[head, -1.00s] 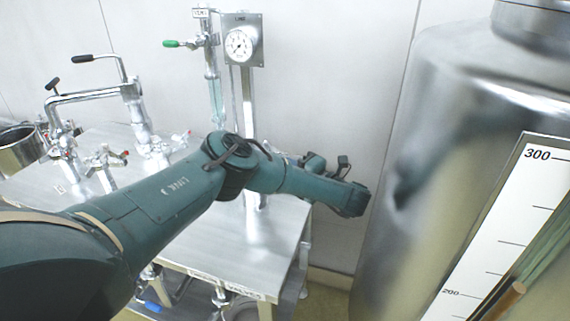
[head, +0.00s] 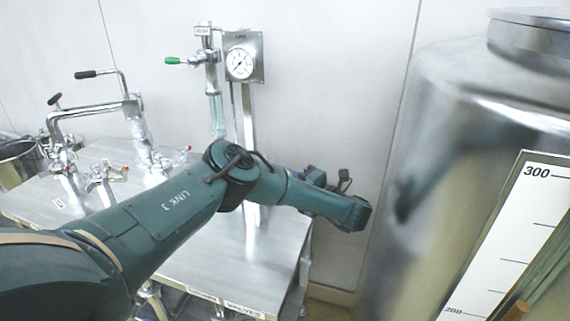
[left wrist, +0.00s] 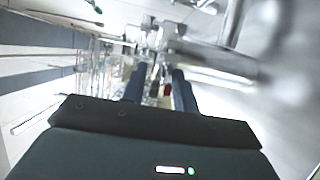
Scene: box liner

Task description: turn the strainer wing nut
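I cannot pick out the strainer wing nut with certainty in either view. In the left wrist view, blurred bright metal pipe fittings (left wrist: 150,38) lie beyond my left gripper (left wrist: 159,72), with a thick pipe running off to the right. Its two dark blue fingers are apart, with no held thing visible between them. In the head view my left arm reaches across the bench, and its wrist end is at the right, between bench and tank; the fingers are hidden there. My right gripper is in neither view.
A steel bench (head: 190,268) carries pipework with a black-handled lever (head: 86,74), small red-tipped valves (head: 103,180), a green-handled valve (head: 174,61) and a pressure gauge (head: 240,63). A large steel tank (head: 440,130) with a level scale (head: 505,230) stands close right of my arm.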

